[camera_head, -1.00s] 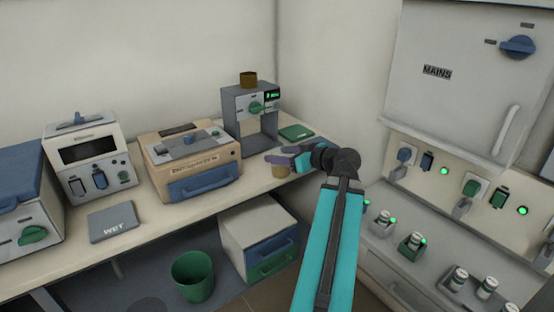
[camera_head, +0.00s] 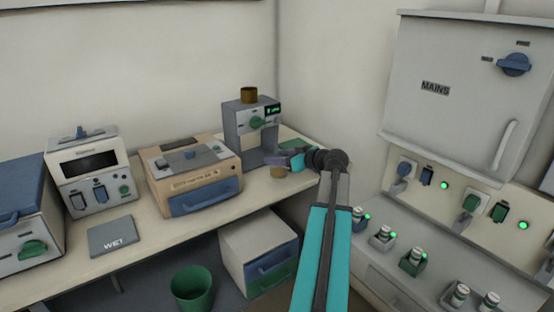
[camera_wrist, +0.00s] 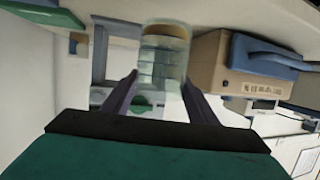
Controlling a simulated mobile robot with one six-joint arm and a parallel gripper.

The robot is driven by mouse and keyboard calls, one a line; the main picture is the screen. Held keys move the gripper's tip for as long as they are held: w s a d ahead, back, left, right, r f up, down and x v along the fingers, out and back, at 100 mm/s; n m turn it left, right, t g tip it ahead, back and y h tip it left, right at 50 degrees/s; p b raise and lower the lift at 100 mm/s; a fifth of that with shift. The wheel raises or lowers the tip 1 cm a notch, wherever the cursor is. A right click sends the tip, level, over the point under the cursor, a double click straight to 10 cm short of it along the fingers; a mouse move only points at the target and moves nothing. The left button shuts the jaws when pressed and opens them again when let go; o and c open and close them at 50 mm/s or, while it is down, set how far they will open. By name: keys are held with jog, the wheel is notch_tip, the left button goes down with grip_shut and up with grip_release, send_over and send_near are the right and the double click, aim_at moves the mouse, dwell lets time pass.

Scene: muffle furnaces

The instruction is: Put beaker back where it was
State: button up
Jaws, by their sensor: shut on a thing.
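The beaker (camera_wrist: 163,65) is clear glass with a tan band at one end, and shows upside down between the fingers in the wrist view. My gripper (camera_wrist: 160,98) is shut on it. In the head view the beaker's tan lower part (camera_head: 278,172) shows just under my gripper (camera_head: 284,160), at the bench's right end, in front of the grey stand-shaped instrument (camera_head: 236,133). My gripper hides its upper part. I cannot tell whether its base touches the bench.
A green pad (camera_head: 297,143) lies behind my gripper. A tan box instrument (camera_head: 205,172) stands to the left, and a brown cup (camera_head: 249,95) tops the grey instrument. The mains cabinet (camera_head: 450,95) is on the right wall. A drawer unit (camera_head: 250,240) stands below the bench.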

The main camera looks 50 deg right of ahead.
aim_at(277, 151)
jog(key=shift+w+d+f, duration=0.15)
jog(key=shift+w+d, duration=0.85)
jog(key=shift+d, duration=0.05)
jog(key=shift+w+d+f, duration=0.1)
jog(key=shift+w+d, duration=0.85)
jog(key=shift+d, duration=0.1)
jog(key=shift+f+p, duration=0.15)
jog(key=shift+p, duration=0.15)
jog(key=shift+f, duration=1.6)
jog(key=shift+f, duration=0.2)
jog(key=o, duration=1.2)
jog(key=shift+r, duration=0.2)
jog(key=v, duration=1.2)
jog(key=shift+a+b, duration=0.1)
jog(key=shift+b, duration=0.25)
